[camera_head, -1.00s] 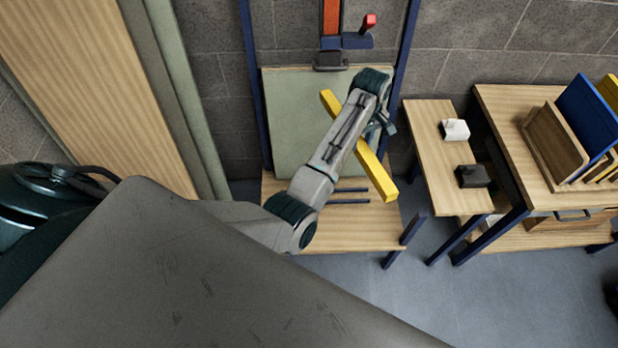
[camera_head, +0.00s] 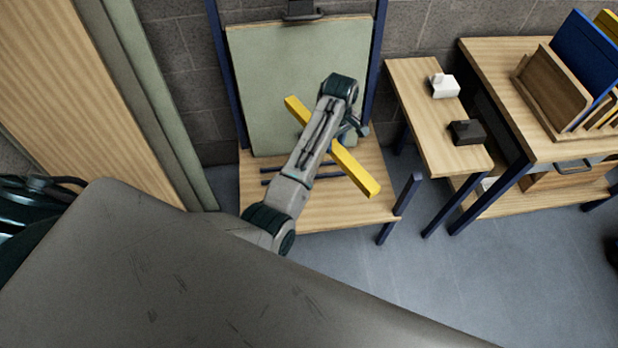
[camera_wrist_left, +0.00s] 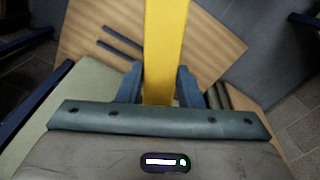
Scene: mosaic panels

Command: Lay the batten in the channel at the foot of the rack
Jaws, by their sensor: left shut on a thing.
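The yellow batten (camera_head: 355,172) is held in my left gripper (camera_head: 345,128) and slants across the front of the rack from upper left to lower right. In the left wrist view the batten (camera_wrist_left: 165,45) runs away between the two fingers of my left gripper (camera_wrist_left: 158,85), which are shut on it. The rack (camera_head: 215,45) has blue posts and a pale green panel (camera_head: 260,75). At its foot, dark parallel rails on a wooden shelf (camera_head: 330,205) form the channel (camera_head: 285,175), partly hidden by my arm. It also shows in the left wrist view (camera_wrist_left: 122,42). My right gripper is not in view.
A narrow wooden bench (camera_head: 425,105) right of the rack carries a white block (camera_head: 445,87) and a black block (camera_head: 467,132). Beyond it a table (camera_head: 490,60) holds upright panels (camera_head: 580,60). Tall boards (camera_head: 150,100) lean at left.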

